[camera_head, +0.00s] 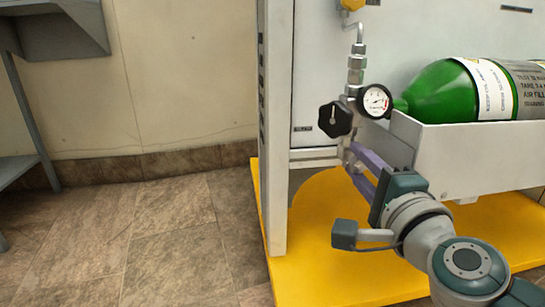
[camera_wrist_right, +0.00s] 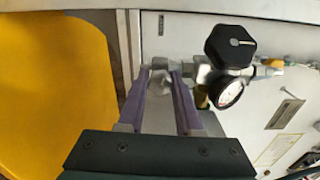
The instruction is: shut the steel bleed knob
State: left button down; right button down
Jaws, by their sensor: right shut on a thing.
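The steel bleed knob (camera_wrist_right: 160,65) is a small grey metal piece between my right gripper's fingertips in the right wrist view. My right gripper (camera_wrist_right: 160,82) has purple fingers and is shut on the knob. In the head view the right gripper (camera_head: 353,158) reaches up from the lower right, just below the black knob and gauge; the fingers mostly hide the steel knob there. My left gripper is in neither view.
A black lobed knob (camera_head: 335,119) and a round pressure gauge (camera_head: 376,101) sit close above the gripper. A green cylinder (camera_head: 443,92) lies in a white trough (camera_head: 470,160) to the right. The yellow base (camera_head: 330,280) lies below. Floor at left is clear.

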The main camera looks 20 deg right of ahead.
jog(key=m, duration=0.3)
jog(key=shift+f+m, duration=0.1)
jog(key=shift+m, duration=0.3)
jog(key=m+b, duration=0.1)
jog(key=m, duration=0.3)
jog(key=shift+m, duration=0.3)
jog(key=m, duration=0.4)
jog(key=shift+b, duration=0.4)
jog(key=shift+m, duration=1.1)
jog(key=c, duration=0.6)
grip_release()
jog(key=shift+s+a, duration=0.1)
